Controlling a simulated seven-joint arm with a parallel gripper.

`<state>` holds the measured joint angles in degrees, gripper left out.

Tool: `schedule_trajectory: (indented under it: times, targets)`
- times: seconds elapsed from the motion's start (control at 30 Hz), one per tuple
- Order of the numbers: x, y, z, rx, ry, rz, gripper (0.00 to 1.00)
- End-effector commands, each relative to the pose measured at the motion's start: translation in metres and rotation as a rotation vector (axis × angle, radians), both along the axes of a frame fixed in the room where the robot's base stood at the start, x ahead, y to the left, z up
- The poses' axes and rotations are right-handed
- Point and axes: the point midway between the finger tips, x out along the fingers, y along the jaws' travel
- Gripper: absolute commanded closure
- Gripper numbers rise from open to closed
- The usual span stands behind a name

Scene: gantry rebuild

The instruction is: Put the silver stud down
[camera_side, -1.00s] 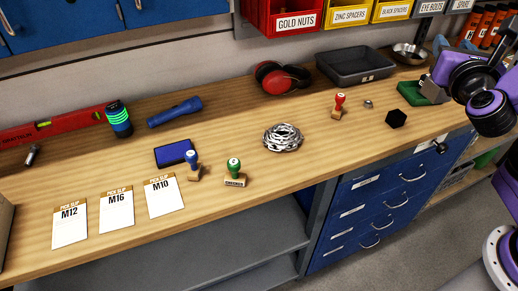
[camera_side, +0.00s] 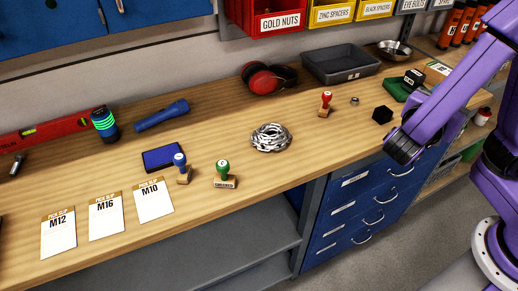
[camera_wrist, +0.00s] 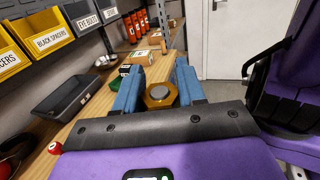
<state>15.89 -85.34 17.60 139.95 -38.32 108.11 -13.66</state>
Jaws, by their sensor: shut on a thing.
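In the wrist view, my gripper (camera_wrist: 159,90) has two blue fingers closed on a gold hexagonal piece (camera_wrist: 153,103) with a round silver-grey end (camera_wrist: 159,91) at its middle. I cannot tell whether the silver part is a separate stud; its far side is hidden. A silver stud-like bolt (camera_side: 17,165) lies on the bench at the far left, well away from my gripper.
A green object (camera_side: 396,90) stands at right. Pick slips (camera_side: 106,219) lie front left. Bare wood shows between them.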

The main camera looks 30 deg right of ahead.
Motion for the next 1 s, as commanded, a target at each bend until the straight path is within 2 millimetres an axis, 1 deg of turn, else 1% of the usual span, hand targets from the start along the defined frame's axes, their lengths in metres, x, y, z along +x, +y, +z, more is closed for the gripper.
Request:
schedule_trajectory:
  times: [0.03, 0.2, 0.37, 0.5, 0.73, 0.9, 1.0]
  targets:
    - [-0.008, 0.005, -0.008, -0.007, 0.001, -0.074, 1.00]
    - [-0.038, 0.026, -0.030, -0.005, 0.000, -0.356, 1.00]
    - [-0.062, 0.054, -0.042, -0.002, -0.001, -0.639, 1.00]
    - [-0.078, 0.083, -0.047, 0.000, 0.000, -0.890, 1.00]
    - [-0.092, 0.133, -0.045, 0.002, 0.000, -1.289, 1.00]
    - [-0.093, 0.170, -0.038, 0.003, 0.000, -1.575, 1.00]
    - [-0.090, 0.192, -0.031, 0.002, 0.000, -1.741, 1.00]
